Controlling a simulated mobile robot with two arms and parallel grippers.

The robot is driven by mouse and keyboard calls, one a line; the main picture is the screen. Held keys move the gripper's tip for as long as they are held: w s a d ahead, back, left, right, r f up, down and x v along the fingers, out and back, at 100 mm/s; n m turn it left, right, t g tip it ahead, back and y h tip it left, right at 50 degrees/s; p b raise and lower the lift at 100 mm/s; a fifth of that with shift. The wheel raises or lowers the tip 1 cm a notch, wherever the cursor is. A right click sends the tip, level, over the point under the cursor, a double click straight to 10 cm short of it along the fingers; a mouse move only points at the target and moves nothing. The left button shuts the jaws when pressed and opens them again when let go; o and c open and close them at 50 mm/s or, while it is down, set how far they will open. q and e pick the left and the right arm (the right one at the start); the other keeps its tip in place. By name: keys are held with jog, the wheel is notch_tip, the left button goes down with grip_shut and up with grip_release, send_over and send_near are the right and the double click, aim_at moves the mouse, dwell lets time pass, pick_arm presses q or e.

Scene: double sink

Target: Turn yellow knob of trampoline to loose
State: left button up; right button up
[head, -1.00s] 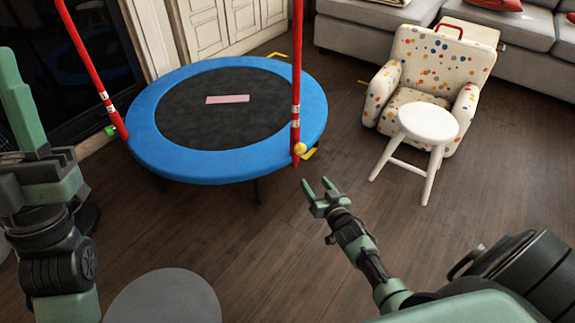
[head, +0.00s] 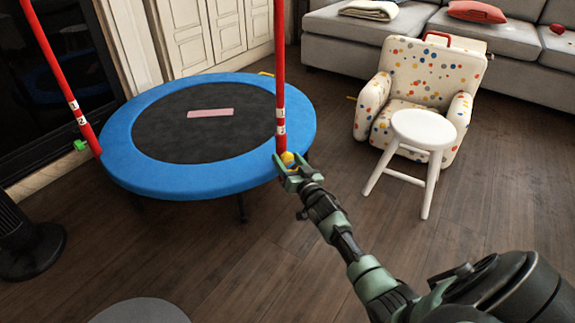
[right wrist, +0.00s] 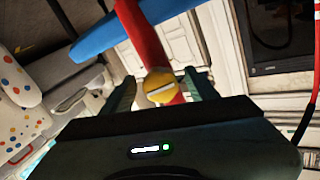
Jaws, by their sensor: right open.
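The trampoline (head: 135,168) has a blue padded rim, a dark mat and red posts. A yellow knob (head: 287,158) sits low on its right red post (head: 281,95). My right gripper (head: 292,170) is at the knob, fingers open. In the right wrist view the yellow knob (right wrist: 160,88) lies between the two spread green fingers, in front of the red post (right wrist: 140,38). I cannot tell whether a finger touches it. A green knob (head: 80,145) is on the left post (head: 62,85). My left gripper is not in view.
A white stool (head: 424,130) and a dotted armchair (head: 432,75) stand to the right. A grey sofa (head: 400,38) is behind. A dark round stand (head: 30,250) is at the left. The wooden floor in front is mostly clear.

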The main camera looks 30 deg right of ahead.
jog(key=shift+w, duration=0.1)
grip_shut()
